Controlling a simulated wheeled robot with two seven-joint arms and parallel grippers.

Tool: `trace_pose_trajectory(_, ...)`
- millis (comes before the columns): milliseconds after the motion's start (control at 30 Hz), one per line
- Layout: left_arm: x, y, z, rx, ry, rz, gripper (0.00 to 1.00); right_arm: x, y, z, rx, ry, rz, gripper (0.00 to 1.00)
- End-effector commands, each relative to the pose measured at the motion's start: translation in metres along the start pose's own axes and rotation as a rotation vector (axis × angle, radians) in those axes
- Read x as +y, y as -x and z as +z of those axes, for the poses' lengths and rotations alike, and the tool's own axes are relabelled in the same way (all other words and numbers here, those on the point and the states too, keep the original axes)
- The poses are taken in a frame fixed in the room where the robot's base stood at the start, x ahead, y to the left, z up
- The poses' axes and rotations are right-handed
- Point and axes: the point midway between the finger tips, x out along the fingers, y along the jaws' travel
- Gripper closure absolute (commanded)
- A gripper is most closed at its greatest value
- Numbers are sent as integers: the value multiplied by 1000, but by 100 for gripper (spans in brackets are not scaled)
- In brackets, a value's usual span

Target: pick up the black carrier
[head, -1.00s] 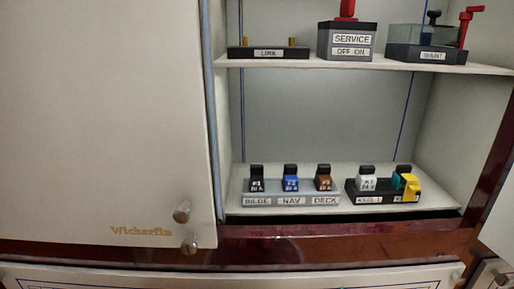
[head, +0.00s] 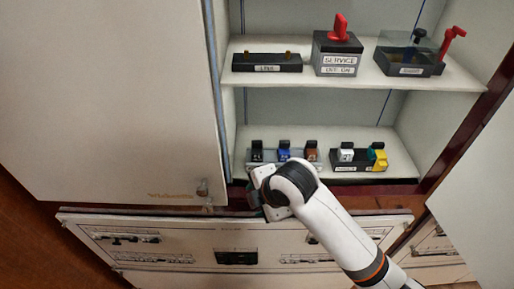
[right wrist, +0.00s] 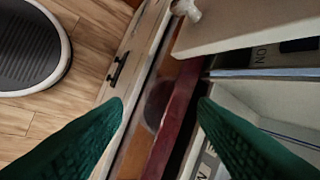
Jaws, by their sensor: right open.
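The black carrier (head: 256,153) stands at the left end of a grey base on the lower shelf, left of a blue carrier (head: 284,153) and a brown carrier (head: 310,152). My right gripper (head: 270,192) is in front of the shelf edge, just below this row; its wrist covers part of the grey base. In the right wrist view its green fingers (right wrist: 160,101) are spread wide with nothing between them. The black carrier cannot be made out in that view. My left gripper is not in view.
A black base (head: 345,167) with white and yellow-green blocks sits right of the row. The upper shelf holds a LINK block (head: 267,63), a SERVICE switch box (head: 338,52) and a clear-covered block (head: 410,55). A cabinet door (head: 110,100) stands at left, a drawer front (head: 180,250) below.

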Motion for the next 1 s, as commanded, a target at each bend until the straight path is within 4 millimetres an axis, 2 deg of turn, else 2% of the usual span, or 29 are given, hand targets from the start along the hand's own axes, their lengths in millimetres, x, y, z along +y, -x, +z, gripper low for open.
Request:
trace_pose_trajectory(33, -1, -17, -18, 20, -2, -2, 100, -20, 4, 0, 24, 134, -1, 47)
trace_pose_trajectory(200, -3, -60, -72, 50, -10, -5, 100, -70, 15, -2, 113, 577, 37, 47)
trace_pose_trajectory(333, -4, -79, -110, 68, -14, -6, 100, -100, 27, -11, 187, 836, 85, 47)
trace_pose_trajectory(500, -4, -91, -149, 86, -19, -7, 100, -130, 44, -26, 268, 1066, 154, 47)
trace_pose_trajectory(600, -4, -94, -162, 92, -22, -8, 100, -140, 50, -32, 298, 1143, 185, 47)
trace_pose_trajectory(767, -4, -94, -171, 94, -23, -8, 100, -147, 51, -37, 313, 1191, 207, 47)
trace_pose_trajectory(1000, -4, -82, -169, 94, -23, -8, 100, -147, 15, -51, 312, 1191, 210, 47)
